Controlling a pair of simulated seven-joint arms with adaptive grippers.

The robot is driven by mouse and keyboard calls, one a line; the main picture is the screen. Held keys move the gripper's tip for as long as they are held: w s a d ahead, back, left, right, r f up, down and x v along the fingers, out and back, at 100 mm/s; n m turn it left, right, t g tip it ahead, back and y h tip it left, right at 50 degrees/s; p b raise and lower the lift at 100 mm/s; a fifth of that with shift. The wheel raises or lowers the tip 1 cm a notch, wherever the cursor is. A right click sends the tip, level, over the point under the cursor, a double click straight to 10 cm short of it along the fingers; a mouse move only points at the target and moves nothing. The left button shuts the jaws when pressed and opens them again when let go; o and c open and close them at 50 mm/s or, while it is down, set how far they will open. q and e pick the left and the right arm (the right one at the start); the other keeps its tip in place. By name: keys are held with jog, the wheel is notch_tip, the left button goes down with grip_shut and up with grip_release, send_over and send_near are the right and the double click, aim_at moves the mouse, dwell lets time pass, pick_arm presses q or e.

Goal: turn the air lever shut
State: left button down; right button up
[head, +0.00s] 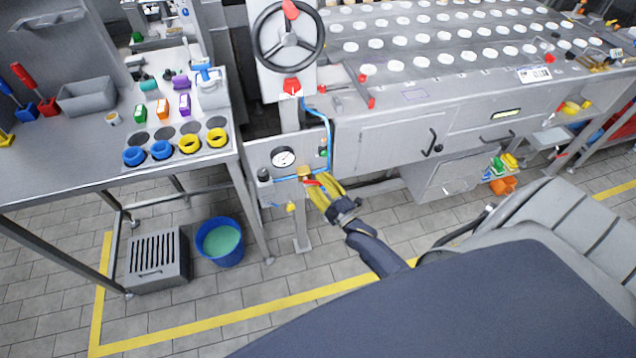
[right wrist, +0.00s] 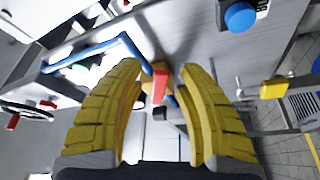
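The air lever (head: 313,183) is a small red handle on a brass valve (head: 304,172), below the gauge panel under the handwheel. In the right wrist view the red lever (right wrist: 160,87) lies between my yellow fingers, with the brass valve body behind it. My right gripper (head: 319,189) reaches the valve from the lower right. In the right wrist view the gripper (right wrist: 160,69) is open, its fingers on either side of the lever with gaps; I see no clear contact. My left gripper is not in view.
A blue air hose (head: 329,130) runs down to the valve. A pressure gauge (head: 283,157) sits on the grey panel to its upper left. A blue bucket (head: 220,243) and a grey slotted box (head: 157,262) stand on the floor at left. The floor below the valve is clear.

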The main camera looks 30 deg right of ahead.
jog(key=v, duration=1.2)
jog(key=shift+r, duration=0.1)
